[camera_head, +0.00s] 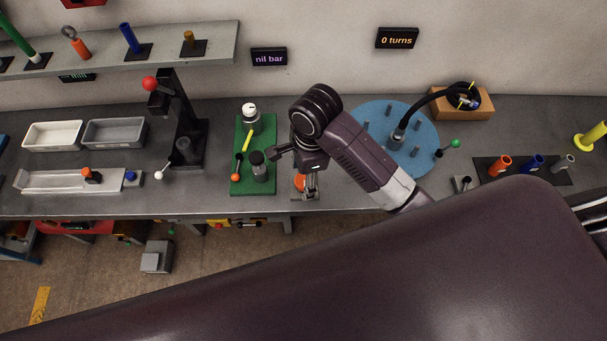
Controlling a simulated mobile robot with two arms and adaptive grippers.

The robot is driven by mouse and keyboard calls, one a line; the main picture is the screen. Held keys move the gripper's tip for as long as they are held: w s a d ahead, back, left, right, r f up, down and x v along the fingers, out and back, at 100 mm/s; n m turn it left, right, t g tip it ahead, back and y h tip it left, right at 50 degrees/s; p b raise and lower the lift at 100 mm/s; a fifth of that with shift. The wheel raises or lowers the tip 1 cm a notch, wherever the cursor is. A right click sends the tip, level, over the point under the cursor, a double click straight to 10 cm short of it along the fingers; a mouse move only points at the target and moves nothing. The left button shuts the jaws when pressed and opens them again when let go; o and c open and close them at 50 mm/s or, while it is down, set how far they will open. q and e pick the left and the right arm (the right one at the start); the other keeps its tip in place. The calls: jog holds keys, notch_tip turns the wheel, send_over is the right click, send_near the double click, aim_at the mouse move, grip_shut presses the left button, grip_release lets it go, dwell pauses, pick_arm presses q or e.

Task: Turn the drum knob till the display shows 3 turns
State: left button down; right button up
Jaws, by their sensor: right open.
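The display (396,38) on the wall reads "0 turns". Below it lies a round blue drum plate (421,119) with several grey pegs. A green ball knob (455,143) on a short dark handle sticks out at the plate's right front edge; I take it for the drum knob. My right gripper (310,187) is open and points down near the bench's front edge, left of the drum and well apart from the green knob. An orange part (299,183) shows beside its fingers; whether they touch cannot be told. My left gripper is not in view.
A black hose (426,99) arches from the drum to a wooden block (478,105). A green board (241,182) with valves stands left of my right gripper. A black press (181,126) with a red ball stands further left. Coloured fittings (533,162) stand at the right.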

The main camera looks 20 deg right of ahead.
aim_at(304, 180)
jog(key=w+m, duration=0.1)
jog(key=w+r+m, duration=0.1)
jog(key=m, duration=0.1)
jog(key=w+d+r+m, duration=0.1)
jog(key=shift+m+g+h, duration=0.3)
jog(key=shift+m+h, duration=0.1)
jog(key=shift+w+a+f, duration=0.15)
jog(key=shift+a+f, duration=0.05)
jog(key=shift+f, duration=0.4)
jog(key=shift+s+f+b, duration=0.2)
jog(key=shift+f+b, duration=0.25)
jog(key=shift+f, duration=0.25)
jog(key=f, duration=0.3)
jog(key=f+p, duration=0.1)
jog(key=shift+d+f, duration=0.2)
jog(key=shift+d, duration=0.15)
jog(key=shift+f, duration=0.45)
jog(key=shift+a, duration=0.1)
jog(key=shift+c, duration=0.2)
jog(key=c, duration=1.1)
